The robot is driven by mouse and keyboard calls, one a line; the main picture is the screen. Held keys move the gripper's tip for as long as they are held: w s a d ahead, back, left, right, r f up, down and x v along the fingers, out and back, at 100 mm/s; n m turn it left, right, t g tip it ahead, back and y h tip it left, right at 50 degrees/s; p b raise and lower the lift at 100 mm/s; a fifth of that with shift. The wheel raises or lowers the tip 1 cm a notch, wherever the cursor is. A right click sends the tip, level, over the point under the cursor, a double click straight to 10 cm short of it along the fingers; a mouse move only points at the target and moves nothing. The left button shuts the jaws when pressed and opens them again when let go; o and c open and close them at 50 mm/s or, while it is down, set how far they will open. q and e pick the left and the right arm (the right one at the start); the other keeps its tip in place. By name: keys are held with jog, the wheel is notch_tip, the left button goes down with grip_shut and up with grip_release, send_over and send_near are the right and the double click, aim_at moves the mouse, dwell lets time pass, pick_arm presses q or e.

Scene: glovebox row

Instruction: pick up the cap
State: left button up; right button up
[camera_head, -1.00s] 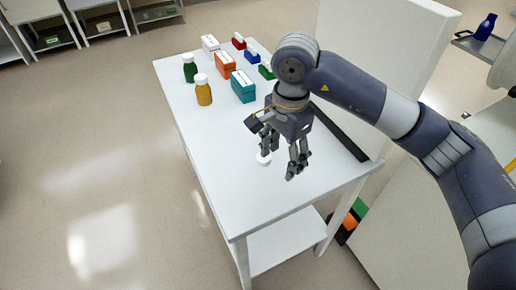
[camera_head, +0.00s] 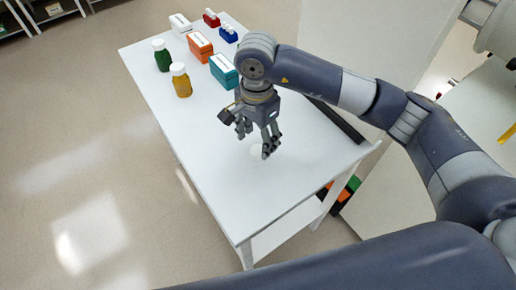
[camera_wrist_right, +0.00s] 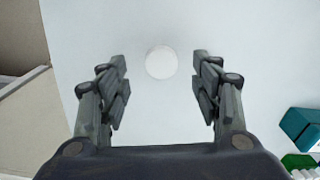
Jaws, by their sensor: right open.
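The cap is a small round white disc lying on the white table (camera_head: 205,150). In the right wrist view the cap (camera_wrist_right: 161,62) lies ahead of my right gripper (camera_wrist_right: 160,88), centred between its two spread fingers and touching neither in the picture. In the head view the cap (camera_head: 256,152) is partly hidden behind a finger of my right gripper (camera_head: 256,141), which is open, empty and pointing down over the table. My left gripper is out of view.
An amber bottle (camera_head: 181,82) and a green bottle (camera_head: 161,56) stand at the table's far left. A teal box (camera_head: 223,71), an orange box (camera_head: 199,46) and a white box (camera_head: 180,23) stand near them. A dark strip (camera_head: 335,121) runs along the right edge.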

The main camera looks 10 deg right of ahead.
aim_at(257, 151)
notch_tip(257, 151, down, 4)
jog(key=shift+w+r+p, duration=0.1)
jog(key=shift+r+p, duration=0.05)
jog(key=shift+p, duration=0.6)
jog(key=shift+f, duration=0.5)
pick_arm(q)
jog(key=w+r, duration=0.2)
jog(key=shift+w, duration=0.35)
pick_arm(e)
jog(key=c, duration=0.6)
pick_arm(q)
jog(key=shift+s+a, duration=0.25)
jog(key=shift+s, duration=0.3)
pick_arm(e)
jog(key=shift+c, duration=1)
